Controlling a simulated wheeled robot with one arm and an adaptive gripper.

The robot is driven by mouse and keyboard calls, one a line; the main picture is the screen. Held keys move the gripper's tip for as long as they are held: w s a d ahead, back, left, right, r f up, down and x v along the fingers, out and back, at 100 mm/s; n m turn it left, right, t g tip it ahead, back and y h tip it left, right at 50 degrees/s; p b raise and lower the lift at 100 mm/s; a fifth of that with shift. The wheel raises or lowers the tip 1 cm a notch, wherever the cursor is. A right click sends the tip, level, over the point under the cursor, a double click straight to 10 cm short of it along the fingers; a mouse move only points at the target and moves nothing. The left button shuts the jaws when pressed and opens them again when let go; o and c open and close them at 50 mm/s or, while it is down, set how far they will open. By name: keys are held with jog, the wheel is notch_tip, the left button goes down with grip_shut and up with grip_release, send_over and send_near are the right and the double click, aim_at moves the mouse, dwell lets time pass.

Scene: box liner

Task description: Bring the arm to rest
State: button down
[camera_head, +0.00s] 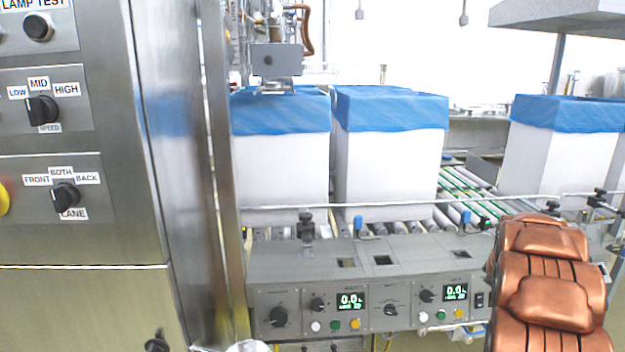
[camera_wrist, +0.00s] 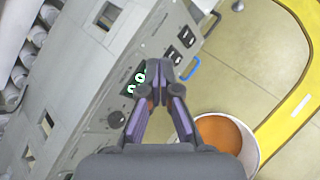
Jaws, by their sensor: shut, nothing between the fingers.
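My gripper (camera_wrist: 158,82) shows in the wrist view with its fingertips together and nothing between them. It points down past the front of a grey control panel (camera_wrist: 110,75), with floor beyond. In the head view my copper-coloured arm (camera_head: 548,290) fills the lower right corner, in front of the right end of the same control panel (camera_head: 385,262). The gripper itself does not show in the head view.
White boxes with blue liners (camera_head: 390,150) stand on a roller conveyor (camera_head: 468,190) behind the panel. A steel cabinet with knobs (camera_head: 80,220) stands at left. A white bucket with orange contents (camera_wrist: 250,150) is near my gripper. A yellow floor line (camera_wrist: 285,118) runs at right.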

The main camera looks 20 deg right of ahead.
jog(key=s+a+r+m+g, duration=0.1)
jog(key=s+a+r+m, duration=0.2)
jog(key=a, duration=0.4)
jog(key=s+a+r+m+g, duration=0.1)
jog(key=s+a+m+g, duration=0.1)
jog(key=s+a+m, duration=0.35)
jog(key=s+a+r+m+g, duration=0.1)
jog(key=s+a+r+m, duration=0.15)
jog(key=a+m, duration=0.45)
jog(key=s+a+f+m+g+y, duration=0.1)
jog(key=s+a+m+g+y, duration=0.25)
jog(key=s+a, duration=1.15)
jog(key=s+a+f+m+g+y, duration=0.1)
jog(key=s+a+m+g+y, duration=0.25)
jog(key=s+a, duration=1.1)
jog(key=w+a+r+t+p, duration=0.1)
jog(key=r+p, duration=0.9)
jog(key=w+a+r+p, duration=0.2)
jog(key=r+p, duration=0.9)
jog(key=shift+a+t, duration=0.3)
jog(key=shift+t, duration=0.1)
